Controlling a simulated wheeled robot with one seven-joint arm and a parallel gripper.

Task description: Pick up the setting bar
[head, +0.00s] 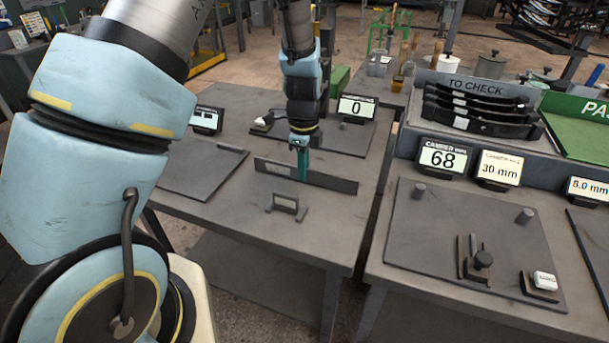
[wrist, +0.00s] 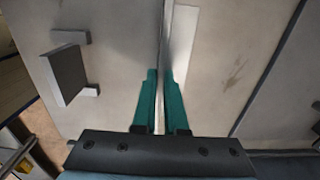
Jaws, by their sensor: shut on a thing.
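The setting bar (head: 335,182) is a long, thin, dark grey bar standing on its narrow edge, at the middle of the left table in the head view. My gripper (head: 303,172) points down at it with teal fingers, near the middle of its length. In the wrist view the bar (wrist: 163,45) runs edge-on between the two fingertips (wrist: 160,75), and the fingers are shut on it. I cannot tell whether its lower edge touches the tabletop.
A small dark bracket (head: 286,206) stands in front of the bar. A flat dark plate (head: 200,172) lies to the left. A display reading 0 (head: 356,107) stands behind. The right table holds a plate with pegs (head: 465,235), a display reading 68 (head: 443,158) and a TO CHECK rack (head: 480,88).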

